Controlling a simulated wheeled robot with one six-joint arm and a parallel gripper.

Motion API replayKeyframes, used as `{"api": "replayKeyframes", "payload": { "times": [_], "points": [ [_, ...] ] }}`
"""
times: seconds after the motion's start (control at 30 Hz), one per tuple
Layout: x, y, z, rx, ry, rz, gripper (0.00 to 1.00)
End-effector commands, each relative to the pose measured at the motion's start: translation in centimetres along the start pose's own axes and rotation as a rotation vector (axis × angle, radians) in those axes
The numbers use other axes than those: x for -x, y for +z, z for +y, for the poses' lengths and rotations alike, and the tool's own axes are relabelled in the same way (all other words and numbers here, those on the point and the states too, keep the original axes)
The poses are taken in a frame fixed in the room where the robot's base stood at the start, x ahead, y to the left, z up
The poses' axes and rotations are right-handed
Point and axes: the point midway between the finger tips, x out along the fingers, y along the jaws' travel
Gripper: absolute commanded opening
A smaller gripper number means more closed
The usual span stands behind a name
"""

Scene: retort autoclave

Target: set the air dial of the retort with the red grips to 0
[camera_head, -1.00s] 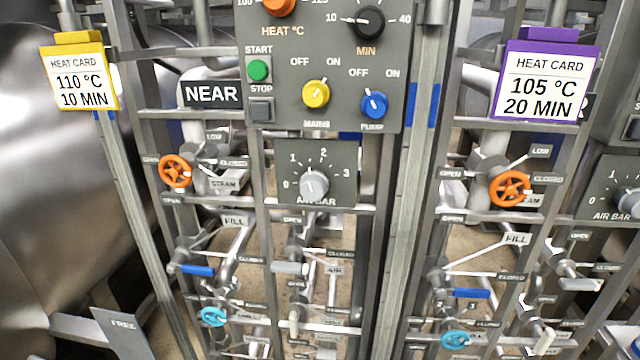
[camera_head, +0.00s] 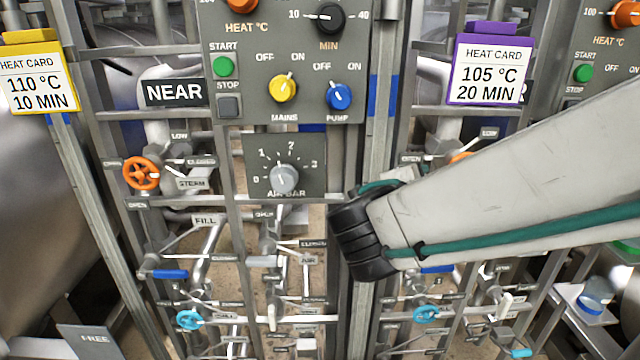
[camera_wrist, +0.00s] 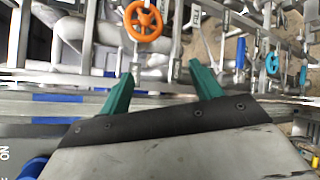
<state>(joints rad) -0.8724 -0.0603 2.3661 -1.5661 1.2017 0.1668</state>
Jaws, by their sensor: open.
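The air dial (camera_head: 284,179) of the panel signed NEAR is a grey knob on a plate marked AIR BAR, with a scale from 0 to 3. Its pointer stands roughly upward, away from the 0; the exact reading is too small to tell. I see no red grips on any retort here. In the wrist view my gripper (camera_wrist: 162,70) is open and empty, its two green fingers apart. An orange valve wheel (camera_wrist: 146,20) lies beyond the fingertips.
The NEAR panel (camera_head: 350,50) has a yellow knob (camera_head: 283,88) and a blue knob (camera_head: 339,96) above the dial. An orange wheel (camera_head: 141,173), pipes and lever valves crowd the frame. A yellow card (camera_head: 38,82) and a purple card (camera_head: 490,72) hang either side.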

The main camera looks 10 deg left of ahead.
Motion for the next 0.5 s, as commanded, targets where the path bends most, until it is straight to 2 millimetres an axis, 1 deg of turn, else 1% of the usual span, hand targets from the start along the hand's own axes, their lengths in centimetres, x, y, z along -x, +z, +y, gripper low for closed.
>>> {"api": "replayKeyframes", "payload": {
  "times": [0.03,0.07,0.1,0.2,0.3,0.33,0.4,0.47,0.5],
  "points": [
    [2.1,-4.6,1.6,0.087,0.123,0.081,0.64],
    [3.4,-6.9,2.4,0.127,0.192,0.123,0.64],
    [5.1,-9.6,3.2,0.173,0.276,0.174,0.64],
    [9.3,-14.9,4.4,0.258,0.445,0.28,0.64],
    [12.1,-17.9,4.8,0.304,0.544,0.344,0.64],
    [12.6,-18.4,4.8,0.312,0.561,0.355,0.64],
    [13.1,-19.2,5.1,0.322,0.586,0.371,0.64],
    [12.9,-19.7,5.3,0.325,0.594,0.375,0.64],
    [12.6,-19.9,5.5,0.326,0.594,0.374,0.64]
  ]
}}
